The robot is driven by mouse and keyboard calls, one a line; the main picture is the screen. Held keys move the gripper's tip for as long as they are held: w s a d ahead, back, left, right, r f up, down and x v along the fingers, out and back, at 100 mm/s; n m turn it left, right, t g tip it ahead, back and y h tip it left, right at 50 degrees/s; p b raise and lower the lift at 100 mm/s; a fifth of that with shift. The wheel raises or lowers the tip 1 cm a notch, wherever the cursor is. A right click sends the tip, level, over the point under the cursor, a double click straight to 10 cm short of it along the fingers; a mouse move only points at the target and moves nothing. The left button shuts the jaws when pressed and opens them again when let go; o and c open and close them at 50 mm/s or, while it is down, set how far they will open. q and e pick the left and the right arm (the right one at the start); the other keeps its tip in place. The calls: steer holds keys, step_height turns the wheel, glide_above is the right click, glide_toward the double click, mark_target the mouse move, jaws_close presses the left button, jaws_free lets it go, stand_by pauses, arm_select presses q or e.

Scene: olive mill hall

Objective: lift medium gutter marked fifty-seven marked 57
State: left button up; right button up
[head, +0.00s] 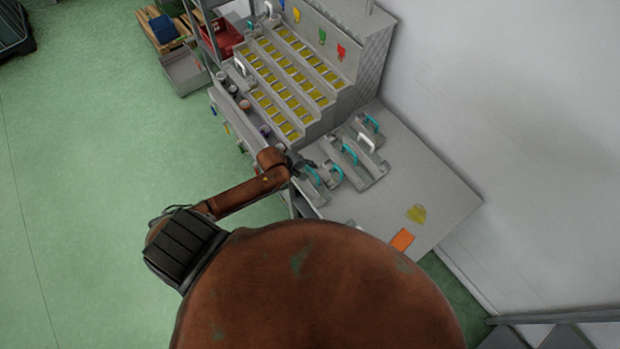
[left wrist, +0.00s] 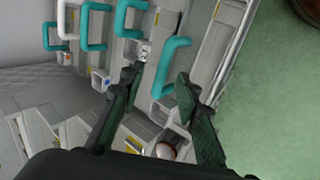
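Several grey gutters with upright loop handles lie side by side on a grey table (head: 440,190). One long gutter (head: 345,168) in the middle has a teal handle, and a shorter gutter (head: 311,191) lies at the table's left edge near my gripper. No number can be read, so I cannot tell which is fifty-seven. My left gripper (head: 301,164) is over the table's left edge, at the near gutters. In the left wrist view its fingers (left wrist: 158,76) are apart and empty, with a teal handle (left wrist: 172,62) just beyond them. My right gripper is not in view.
A stepped grey rack (head: 290,85) with yellow-marked slots stands behind the gutters. Small cups (head: 245,105) line its left side. An orange card (head: 402,240) and a yellow patch (head: 416,213) lie on the clearer right part of the table. A white wall (head: 510,120) borders it.

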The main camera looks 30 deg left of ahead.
mark_target(312, 171)
arm_select(q)
steer(key=x, duration=0.5)
steer(key=shift+s+f+p, duration=0.15)
steer(key=shift+p, duration=0.25)
steer(key=shift+a, duration=0.1)
jaws_close()
stand_by(0.4)
